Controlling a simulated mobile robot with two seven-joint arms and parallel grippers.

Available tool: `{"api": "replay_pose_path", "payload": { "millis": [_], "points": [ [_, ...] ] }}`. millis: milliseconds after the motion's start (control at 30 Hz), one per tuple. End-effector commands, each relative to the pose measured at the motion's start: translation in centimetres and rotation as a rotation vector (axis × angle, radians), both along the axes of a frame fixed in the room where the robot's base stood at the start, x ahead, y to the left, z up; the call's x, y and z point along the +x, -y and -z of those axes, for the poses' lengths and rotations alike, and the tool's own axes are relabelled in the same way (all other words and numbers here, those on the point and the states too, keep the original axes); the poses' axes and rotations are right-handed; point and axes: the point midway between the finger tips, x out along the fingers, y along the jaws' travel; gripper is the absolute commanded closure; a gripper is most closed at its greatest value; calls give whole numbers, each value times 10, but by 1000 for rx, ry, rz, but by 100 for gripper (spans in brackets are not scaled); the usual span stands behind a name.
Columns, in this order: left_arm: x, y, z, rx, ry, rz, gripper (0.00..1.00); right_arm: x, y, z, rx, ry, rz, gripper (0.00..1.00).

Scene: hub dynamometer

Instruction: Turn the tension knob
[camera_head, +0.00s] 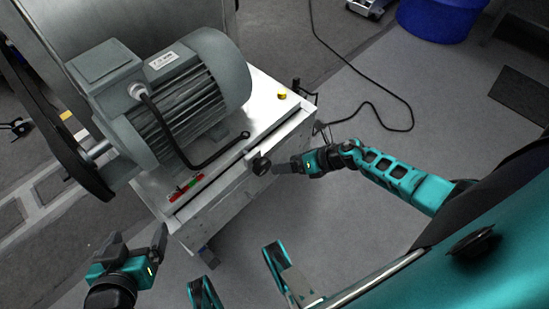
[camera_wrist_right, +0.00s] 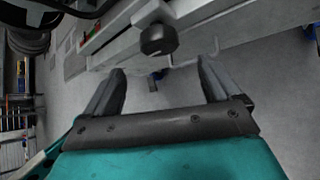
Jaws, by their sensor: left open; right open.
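The tension knob is a dark round knob (camera_head: 261,166) on the front edge of the grey metal bench (camera_head: 228,184). In the right wrist view the knob (camera_wrist_right: 158,39) sits ahead of and between the fingers, near the top. My right gripper (camera_wrist_right: 163,88) is open and empty, with its two fingers apart and a gap to the knob. In the head view my right gripper (camera_head: 280,167) points left at the knob. My left gripper (camera_head: 137,243) is open and empty at the lower left, below the bench and away from the knob.
A large grey motor (camera_head: 190,95) stands on the bench, with a black cable running from its box. A red and green item (camera_head: 187,187) lies near the bench's front edge. A black cable (camera_head: 375,108) lies on the floor. A blue tub (camera_head: 438,18) stands at the back right.

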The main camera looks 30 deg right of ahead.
Motion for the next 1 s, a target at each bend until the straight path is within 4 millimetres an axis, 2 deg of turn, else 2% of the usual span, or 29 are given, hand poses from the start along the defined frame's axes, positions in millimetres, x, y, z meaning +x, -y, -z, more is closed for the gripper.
{"api": "replay_pose_path", "payload": {
  "millis": [33, 200, 567, 700, 767, 867, 1000],
  "points": [
    [-1, -1, -5, 4, 0, -1, 10, -6, 6, -8, -3, -1, -2, 10],
    [-2, -3, -4, 10, 0, 0, 10, -15, 17, -18, -1, 0, 0, 10],
    [-4, -4, -1, 14, -4, 1, 10, -18, 19, -20, 0, 0, 0, 10],
    [-4, -4, -1, 14, -6, 2, 10, -17, 11, -24, 41, 3, 35, 23],
    [-4, -4, -2, 14, -6, 2, 10, -14, 0, -32, 108, 3, 99, 29],
    [-4, -4, -2, 14, -6, 2, 10, -9, -26, -55, 315, -17, 290, 38],
    [-4, -4, -2, 12, -5, 2, 10, -11, -54, -99, 768, -149, 698, 52]
  ]
}}
